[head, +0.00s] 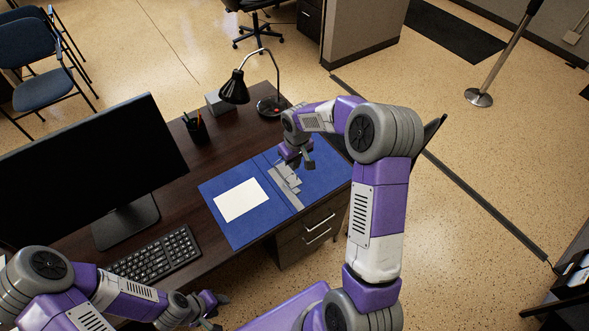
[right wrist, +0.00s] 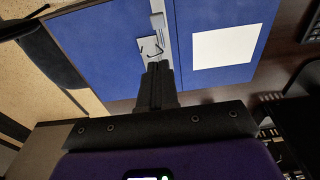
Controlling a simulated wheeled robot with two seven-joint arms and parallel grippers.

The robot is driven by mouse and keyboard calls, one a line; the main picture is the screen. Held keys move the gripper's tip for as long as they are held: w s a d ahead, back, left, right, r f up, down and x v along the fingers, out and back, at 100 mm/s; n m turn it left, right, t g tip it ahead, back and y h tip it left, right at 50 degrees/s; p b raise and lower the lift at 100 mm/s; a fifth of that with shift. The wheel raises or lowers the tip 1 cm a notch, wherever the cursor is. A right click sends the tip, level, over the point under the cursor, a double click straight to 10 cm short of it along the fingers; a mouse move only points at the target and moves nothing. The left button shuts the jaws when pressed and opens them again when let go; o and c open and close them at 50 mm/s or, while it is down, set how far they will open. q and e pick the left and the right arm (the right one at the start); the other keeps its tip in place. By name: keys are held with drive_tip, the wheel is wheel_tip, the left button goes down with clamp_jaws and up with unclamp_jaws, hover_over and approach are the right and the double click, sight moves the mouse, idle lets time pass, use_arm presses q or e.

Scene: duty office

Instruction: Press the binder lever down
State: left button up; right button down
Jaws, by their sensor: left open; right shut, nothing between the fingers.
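The blue binder (head: 268,224) lies open on the desk, with a white sheet (head: 241,200) on its left half. A grey metal mechanism (head: 285,187) runs along its middle. The lever's exact position is hard to make out. My right gripper (head: 303,160) is shut and empty, over the far part of the mechanism; its fingers (right wrist: 159,68) overlap it in the wrist view, contact unclear. My left gripper (head: 217,303) is open, near the desk's front edge.
A monitor (head: 90,170) and a keyboard (head: 157,254) are on the left of the desk (head: 172,205). A pen cup (head: 196,130), a grey box (head: 219,102) and a black lamp (head: 234,88) stand behind the binder. Drawers (head: 305,238) are below the front edge.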

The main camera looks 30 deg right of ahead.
hover_over(295, 190)
drive_tip(key=w, duration=0.1)
wheel_tip(295, 190, down, 8)
drive_tip(key=shift+r, duration=0.15)
drive_tip(key=f, duration=0.1)
drive_tip(key=s+f, duration=0.1)
drive_tip(key=f, duration=0.1)
drive_tip(key=shift+s+f+b, duration=0.1)
drive_tip(key=shift+b, duration=0.2)
drive_tip(key=shift+s+f, duration=0.2)
drive_tip(key=shift+f, duration=0.2)
use_arm(q)
drive_tip(key=shift+f, duration=0.35)
